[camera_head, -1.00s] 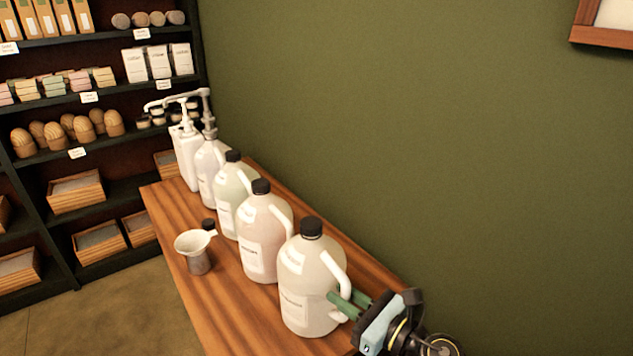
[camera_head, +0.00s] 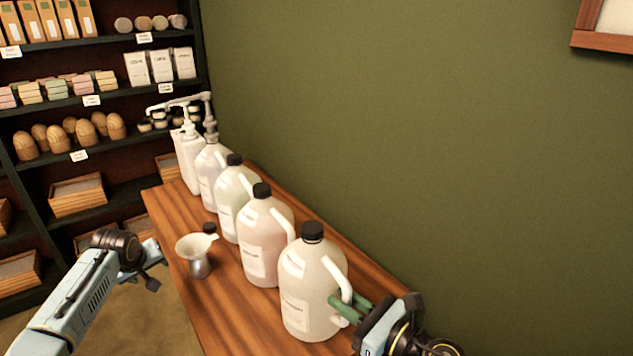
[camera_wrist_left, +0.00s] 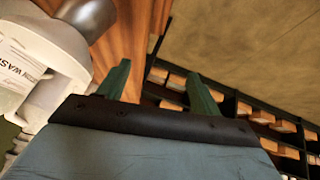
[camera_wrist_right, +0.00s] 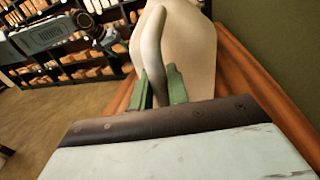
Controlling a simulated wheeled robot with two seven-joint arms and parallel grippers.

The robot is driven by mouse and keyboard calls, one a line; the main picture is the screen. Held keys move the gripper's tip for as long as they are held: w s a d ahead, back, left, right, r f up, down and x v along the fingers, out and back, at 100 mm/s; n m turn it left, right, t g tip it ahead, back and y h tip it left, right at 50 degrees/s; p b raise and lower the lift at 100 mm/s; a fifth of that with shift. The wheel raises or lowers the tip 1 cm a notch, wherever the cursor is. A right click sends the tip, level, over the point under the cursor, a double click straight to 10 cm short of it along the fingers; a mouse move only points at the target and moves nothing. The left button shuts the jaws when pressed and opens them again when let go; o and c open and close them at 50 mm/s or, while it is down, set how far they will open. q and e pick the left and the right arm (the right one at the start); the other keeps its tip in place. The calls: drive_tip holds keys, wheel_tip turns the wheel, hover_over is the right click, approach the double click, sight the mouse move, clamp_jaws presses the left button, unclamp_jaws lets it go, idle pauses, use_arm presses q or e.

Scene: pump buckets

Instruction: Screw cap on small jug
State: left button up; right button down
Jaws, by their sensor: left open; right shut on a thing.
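The nearest white jug (camera_head: 305,285) stands upright on the wooden table, with a black cap (camera_head: 312,231) on its neck. My right gripper (camera_head: 345,308) is shut on this jug's handle; the right wrist view shows the handle (camera_wrist_right: 153,60) between its green fingers. My left gripper (camera_head: 148,268) is open and empty, left of the table. The left wrist view shows its two green fingers (camera_wrist_left: 160,85) apart with nothing between. A small dark cap (camera_head: 209,228) shows just behind a pale funnel (camera_head: 196,245) on a metal cup (camera_head: 200,268). I cannot tell which container is the small jug.
More capped jugs stand in a row behind: a pinkish one (camera_head: 262,255), a pale green one (camera_head: 235,205), then pump bottles (camera_head: 188,155). The green wall runs along the right. Shelves (camera_head: 105,100) fill the back left. The table's front left part (camera_head: 215,310) is clear.

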use_arm(q)
drive_tip(key=w+d+r, duration=0.2)
drive_tip(key=r, duration=0.3)
drive_tip(key=w+d+r, duration=0.2)
drive_tip(key=r, duration=0.3)
wheel_tip(320, 180, up, 20)
drive_tip(key=m+g+h, duration=0.1)
drive_tip(key=m+g, duration=0.1)
drive_tip(key=m, duration=0.4)
hover_over(312, 227)
drive_tip(key=s, duration=0.5)
drive_tip(key=x, duration=1)
drive_tip(key=shift+w+d+f, duration=0.2)
drive_tip(key=shift+w+d, duration=0.2)
drive_tip(key=shift+w, duration=0.05)
drive_tip(key=c, duration=1.1)
